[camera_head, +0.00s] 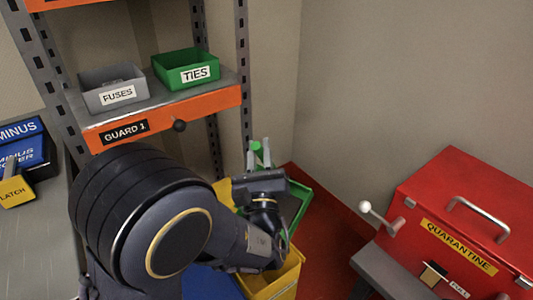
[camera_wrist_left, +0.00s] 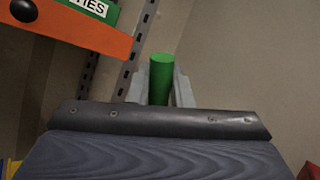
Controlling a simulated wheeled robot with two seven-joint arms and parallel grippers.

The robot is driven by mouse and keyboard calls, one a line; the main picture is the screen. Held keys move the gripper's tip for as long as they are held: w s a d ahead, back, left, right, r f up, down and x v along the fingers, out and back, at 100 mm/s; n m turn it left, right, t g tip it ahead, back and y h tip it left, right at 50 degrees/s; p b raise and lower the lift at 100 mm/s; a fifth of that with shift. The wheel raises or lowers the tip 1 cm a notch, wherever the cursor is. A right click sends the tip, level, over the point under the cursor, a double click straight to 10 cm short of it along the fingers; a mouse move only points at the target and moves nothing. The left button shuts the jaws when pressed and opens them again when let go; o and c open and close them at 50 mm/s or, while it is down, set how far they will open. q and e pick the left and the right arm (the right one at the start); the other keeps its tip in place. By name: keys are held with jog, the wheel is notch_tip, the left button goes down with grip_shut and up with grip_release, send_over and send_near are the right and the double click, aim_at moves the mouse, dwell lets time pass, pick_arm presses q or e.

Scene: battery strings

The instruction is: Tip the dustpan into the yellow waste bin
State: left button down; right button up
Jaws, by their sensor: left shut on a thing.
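My left gripper (camera_head: 259,150) is in the middle of the head view. Its fingers are shut on the green handle of the dustpan (camera_head: 298,204). In the left wrist view the green handle (camera_wrist_left: 161,80) stands between the two grey fingers. The dustpan's green pan shows to the right of and behind my wrist, tilted, and part of it is hidden by the gripper. The yellow waste bin (camera_head: 286,281) is below the pan, partly covered by my left arm. What lies in the pan or bin cannot be seen. My right gripper is not in view.
A shelf rack with an orange edge (camera_head: 213,100) stands at left, holding a grey FUSES bin (camera_head: 113,88) and a green TIES bin (camera_head: 186,69). A red QUARANTINE box (camera_head: 459,205) is at right. A bench with blue-labelled items (camera_head: 20,142) is at far left.

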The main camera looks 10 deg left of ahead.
pick_arm(q)
jog(key=s+a+f+n+t+y+b, duration=0.1)
jog(key=s+a+f+n+y+b, duration=0.1)
jog(key=s+b, duration=0.3)
jog(key=s+a+f+n+t+y+b, duration=0.1)
jog(key=s+a+f+n+y+b, duration=0.1)
jog(key=s+a+n+y+b, duration=0.1)
jog(key=shift+s+n+y+b, duration=0.3)
jog(key=shift+s+n+b, duration=0.3)
jog(key=shift+s+b, duration=0.65)
jog(key=shift+w, duration=0.15)
dwell(1.1)
